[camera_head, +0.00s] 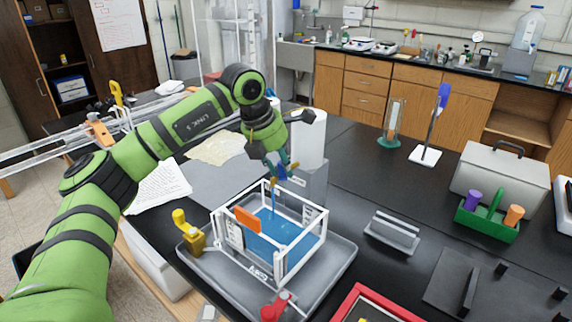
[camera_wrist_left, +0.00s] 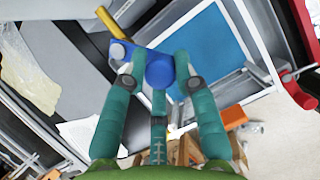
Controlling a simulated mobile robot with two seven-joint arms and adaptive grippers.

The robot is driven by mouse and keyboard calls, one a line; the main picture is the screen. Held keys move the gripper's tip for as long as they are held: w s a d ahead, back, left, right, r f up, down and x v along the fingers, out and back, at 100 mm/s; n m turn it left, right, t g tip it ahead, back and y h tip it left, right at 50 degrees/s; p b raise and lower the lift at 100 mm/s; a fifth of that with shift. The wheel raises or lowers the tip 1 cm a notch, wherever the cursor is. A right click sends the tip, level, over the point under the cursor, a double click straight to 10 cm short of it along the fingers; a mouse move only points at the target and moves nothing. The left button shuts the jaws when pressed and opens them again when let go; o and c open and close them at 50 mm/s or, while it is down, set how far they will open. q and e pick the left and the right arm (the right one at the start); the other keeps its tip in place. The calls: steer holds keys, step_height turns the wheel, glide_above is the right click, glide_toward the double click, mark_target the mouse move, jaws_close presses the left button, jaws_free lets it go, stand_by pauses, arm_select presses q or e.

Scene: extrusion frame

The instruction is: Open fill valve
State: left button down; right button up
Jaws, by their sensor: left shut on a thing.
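My left gripper (camera_head: 279,168) reaches down over the far side of a white-framed tank (camera_head: 301,249). In the left wrist view, its teal fingers (camera_wrist_left: 156,80) are shut on the blue valve handle (camera_wrist_left: 160,70), one finger on each side. In the head view the blue valve (camera_head: 284,174) is mostly hidden by the fingers. A thin blue stream shows below it, reaching down to the blue water (camera_head: 284,230) in the tank. The water also shows in the wrist view (camera_wrist_left: 205,48). My right gripper is not in view.
The tank stands in a grey tray (camera_head: 338,262). A yellow valve (camera_head: 187,229) is left of it and a red valve (camera_head: 275,305) is in front. A grey holder (camera_head: 392,232) and green caddy (camera_head: 487,222) stand to the right.

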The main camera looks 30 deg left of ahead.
arm_select(q)
steer(key=shift+a+r+m, duration=0.2)
steer(key=shift+a+m, duration=0.15)
steer(key=shift+m, duration=0.15)
steer(key=c, duration=1)
jaws_free()
steer(key=shift+s+f, duration=0.1)
steer(key=v, duration=1.2)
steer(key=shift+a, duration=0.3)
